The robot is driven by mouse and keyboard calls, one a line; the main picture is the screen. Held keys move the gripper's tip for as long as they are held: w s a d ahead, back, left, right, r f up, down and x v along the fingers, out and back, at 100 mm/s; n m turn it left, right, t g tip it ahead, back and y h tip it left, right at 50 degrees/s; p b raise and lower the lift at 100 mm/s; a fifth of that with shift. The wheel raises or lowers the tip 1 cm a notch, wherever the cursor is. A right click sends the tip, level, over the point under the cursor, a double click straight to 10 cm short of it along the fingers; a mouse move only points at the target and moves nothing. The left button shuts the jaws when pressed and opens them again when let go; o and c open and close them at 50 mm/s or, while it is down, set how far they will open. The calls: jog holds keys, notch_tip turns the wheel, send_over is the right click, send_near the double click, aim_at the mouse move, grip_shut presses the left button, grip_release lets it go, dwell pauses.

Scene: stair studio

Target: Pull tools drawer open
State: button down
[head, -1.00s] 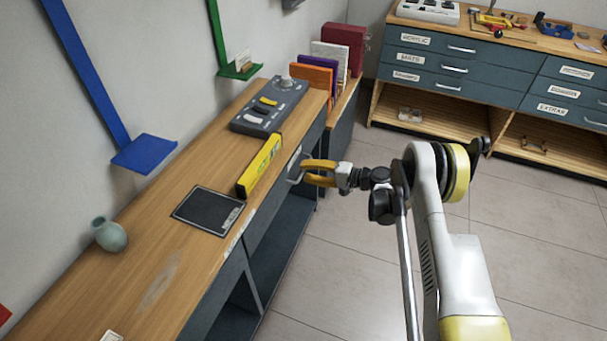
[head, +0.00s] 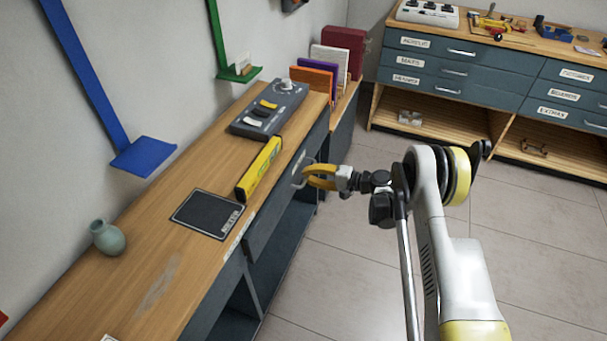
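The drawer (head: 277,206) is set in the dark front of the wooden bench, just under its top, and looks closed. Its pale bar handle (head: 297,174) sticks out near the far end. A small white label on the front is too small to read. My gripper (head: 307,177) has yellow fingers that point left at the handle. The fingers are apart, with the tips right at the handle. I cannot tell whether they touch it or whether the bar lies between them.
On the bench (head: 130,262) are a yellow level (head: 259,168), a dark pad (head: 207,213), a switch box (head: 268,110) and a vase (head: 108,238). A drawer cabinet (head: 470,75) stands at the back right. The tiled floor (head: 340,270) right of the bench is clear.

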jog(key=f+v, duration=0.3)
jog(key=v, duration=1.2)
jog(key=shift+d, duration=0.35)
jog(key=c, duration=1.5)
grip_release()
jog(key=shift+f, duration=0.1)
jog(key=v, duration=1.2)
